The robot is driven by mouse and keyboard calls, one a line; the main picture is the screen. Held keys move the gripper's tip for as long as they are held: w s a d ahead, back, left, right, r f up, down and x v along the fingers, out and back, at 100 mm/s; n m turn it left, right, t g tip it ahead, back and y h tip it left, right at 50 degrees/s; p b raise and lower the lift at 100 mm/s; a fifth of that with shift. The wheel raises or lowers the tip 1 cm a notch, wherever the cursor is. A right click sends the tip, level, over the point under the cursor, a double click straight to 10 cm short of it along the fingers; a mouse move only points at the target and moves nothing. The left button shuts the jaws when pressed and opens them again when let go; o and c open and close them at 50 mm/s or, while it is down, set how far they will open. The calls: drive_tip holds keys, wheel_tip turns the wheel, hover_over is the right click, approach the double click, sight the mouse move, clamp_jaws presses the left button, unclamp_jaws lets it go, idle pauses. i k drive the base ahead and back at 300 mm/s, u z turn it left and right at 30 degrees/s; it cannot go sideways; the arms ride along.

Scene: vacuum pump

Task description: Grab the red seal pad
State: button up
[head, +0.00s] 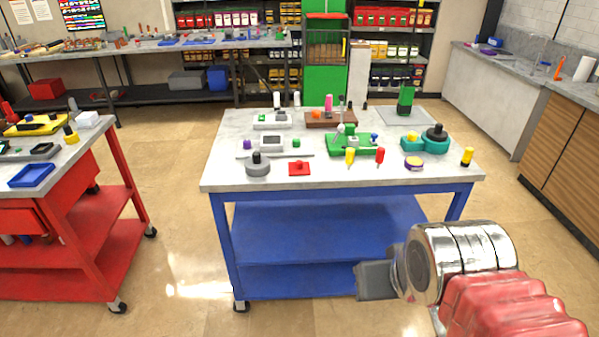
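A small flat red square with a raised red knob (299,168), which looks like the seal pad, lies on the grey top of the blue table near its front edge, left of the middle. My arm reaches in from the lower right, with a silver joint and a red ribbed sleeve. Its dark grey end, my gripper (375,280), is in front of the table and below its top, well apart from the red pad. Its fingers cannot be made out, so I cannot tell whether it is open or shut.
The blue table (225,182) also holds a grey round part (257,168) just left of the pad, a green fixture (350,143), yellow and red pegs, and a teal part (425,144). A red cart (115,190) stands left. Floor shows between them.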

sight(298, 167)
drive_tip(key=k, duration=1.25)
drive_tip(key=u, duration=0.35)
drive_tip(key=i, duration=0.8)
drive_tip(key=u, duration=0.75)
drive_tip(key=i, duration=1.6)
drive_tip(key=z, duration=0.05)
